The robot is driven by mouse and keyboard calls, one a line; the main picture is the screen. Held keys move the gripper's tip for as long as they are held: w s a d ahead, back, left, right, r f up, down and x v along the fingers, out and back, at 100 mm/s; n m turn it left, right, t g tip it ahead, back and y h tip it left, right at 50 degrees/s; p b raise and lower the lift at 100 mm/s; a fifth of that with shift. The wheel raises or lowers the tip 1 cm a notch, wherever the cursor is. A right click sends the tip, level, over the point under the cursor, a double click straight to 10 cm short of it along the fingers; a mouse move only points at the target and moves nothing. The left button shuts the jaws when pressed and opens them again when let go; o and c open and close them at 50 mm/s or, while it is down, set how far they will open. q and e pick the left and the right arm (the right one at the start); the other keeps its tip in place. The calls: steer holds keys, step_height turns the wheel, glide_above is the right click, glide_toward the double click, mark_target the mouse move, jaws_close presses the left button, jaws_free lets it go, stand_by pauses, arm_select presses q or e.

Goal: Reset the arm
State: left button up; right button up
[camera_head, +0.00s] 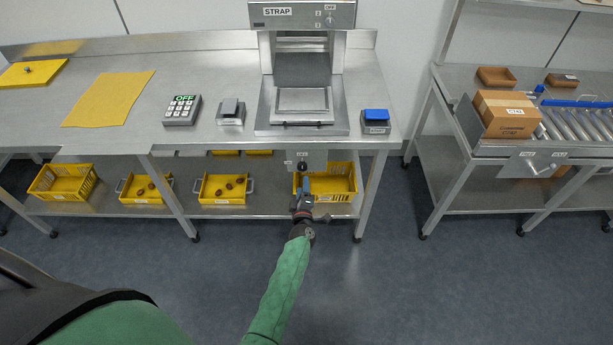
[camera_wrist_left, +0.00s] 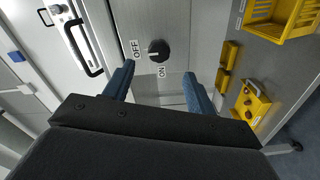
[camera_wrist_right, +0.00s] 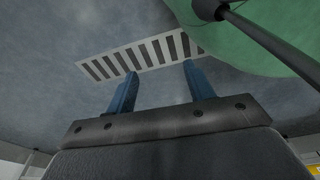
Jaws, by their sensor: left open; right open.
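My left gripper (camera_head: 306,186) is in front of the panel under the strapping machine's bench. In the left wrist view its blue fingers are open (camera_wrist_left: 160,72), with nothing between them. A black rotary knob (camera_wrist_left: 158,50) marked OFF and ON sits on the grey panel just beyond the fingertips, apart from them. In the head view the same knob (camera_head: 302,166) shows just above the gripper. My right gripper (camera_wrist_right: 160,68) is open and empty over the floor in the right wrist view. It does not show clearly in the head view.
The strapping machine (camera_head: 303,15) stands on the steel bench (camera_head: 235,75). A keypad showing OFF (camera_head: 182,110) and a blue-topped box (camera_head: 376,116) flank it. Yellow crates (camera_head: 335,196) stand on the shelf below, close behind the left gripper. A carton (camera_head: 505,114) sits on the right-hand roller conveyor. The floor between is clear.

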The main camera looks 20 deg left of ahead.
steer(key=shift+d, duration=0.25)
arm_select(q)
steer(key=d+f+m+g+h, duration=0.3)
steer(key=d+f+m+h, duration=0.3)
steer(key=d+m+h, duration=0.15)
steer(key=s+d+f+m+g, duration=0.3)
steer(key=s+f+m+g, duration=0.3)
steer(key=f, duration=0.4)
steer(key=s+a+f+m+g+b, duration=0.2)
steer(key=s+f, duration=0.6)
steer(key=s, duration=0.5)
steer(key=s+a+f+m+g+y+b, duration=0.1)
steer(key=s+a+f, duration=0.3)
steer(key=s+f, duration=0.4)
steer(key=s+a+f+m+g+y+b, duration=0.1)
steer(key=s+a+f+m+g+b, duration=0.2)
steer(key=s+f, duration=0.5)
steer(key=s, duration=0.9)
steer(key=shift+s+a+f+g, duration=0.15)
steer(key=shift+s+a+g, duration=0.15)
steer(key=shift+s, duration=0.05)
arm_select(e)
steer(key=w+a+r, duration=0.4)
steer(key=w+r, duration=0.3)
steer(key=w, duration=0.1)
steer(key=shift+w+a+r, duration=0.2)
steer(key=shift+w+r, duration=0.2)
